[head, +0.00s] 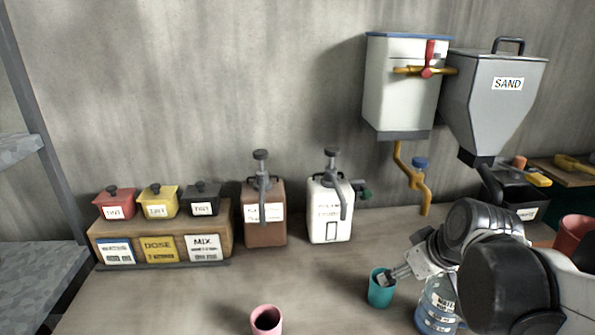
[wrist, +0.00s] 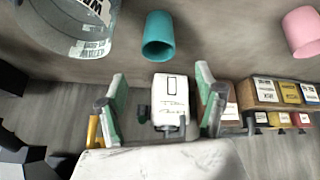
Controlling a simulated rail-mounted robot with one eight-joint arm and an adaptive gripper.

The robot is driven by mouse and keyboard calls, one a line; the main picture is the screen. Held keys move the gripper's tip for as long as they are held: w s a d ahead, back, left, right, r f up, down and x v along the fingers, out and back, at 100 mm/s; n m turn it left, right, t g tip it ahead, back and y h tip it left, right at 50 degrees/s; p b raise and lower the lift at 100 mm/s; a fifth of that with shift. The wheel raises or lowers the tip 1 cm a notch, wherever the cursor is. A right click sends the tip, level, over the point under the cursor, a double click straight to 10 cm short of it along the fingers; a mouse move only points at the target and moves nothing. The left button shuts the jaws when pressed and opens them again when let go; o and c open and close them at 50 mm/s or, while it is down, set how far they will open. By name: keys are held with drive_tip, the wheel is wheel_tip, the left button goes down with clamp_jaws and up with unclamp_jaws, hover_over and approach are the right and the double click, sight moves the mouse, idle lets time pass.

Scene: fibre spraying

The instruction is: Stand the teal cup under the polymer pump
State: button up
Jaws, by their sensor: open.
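The teal cup (head: 380,291) stands upright on the counter, in front of and right of the white pump bottle (head: 328,226). A brown pump bottle (head: 264,231) stands left of the white one; both labels are too small to read surely, so I cannot tell which is the polymer pump. My gripper (head: 398,272) is open and empty, its fingers overlapping the cup's upper right edge in the head view. In the wrist view, the teal cup (wrist: 158,40) lies beyond the spread fingertips (wrist: 160,76), apart from them, with the white pump bottle (wrist: 171,98) between the fingers.
A clear water bottle (head: 436,308) stands just right of the cup, close to my arm. A pink cup (head: 266,320) stands front left. A wooden box (head: 160,248) with small lidded pots is at the left. A yellow pipe (head: 425,195) hangs behind. Counter before the pumps is clear.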

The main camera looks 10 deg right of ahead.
drive_tip(key=s+a+r+m, duration=0.1)
drive_tip(key=s+a, duration=0.1)
drive_tip(key=s+a+r+m, duration=0.1)
drive_tip(key=s+a, duration=0.1)
drive_tip(key=s, duration=0.1)
drive_tip(key=s+a+r+m, duration=0.1)
drive_tip(key=s+a, duration=0.1)
drive_tip(key=s, duration=0.1)
drive_tip(key=shift+a+r+m+t+h, duration=0.3)
drive_tip(key=shift+a+m+t+h, duration=0.1)
drive_tip(key=shift+c, duration=0.3)
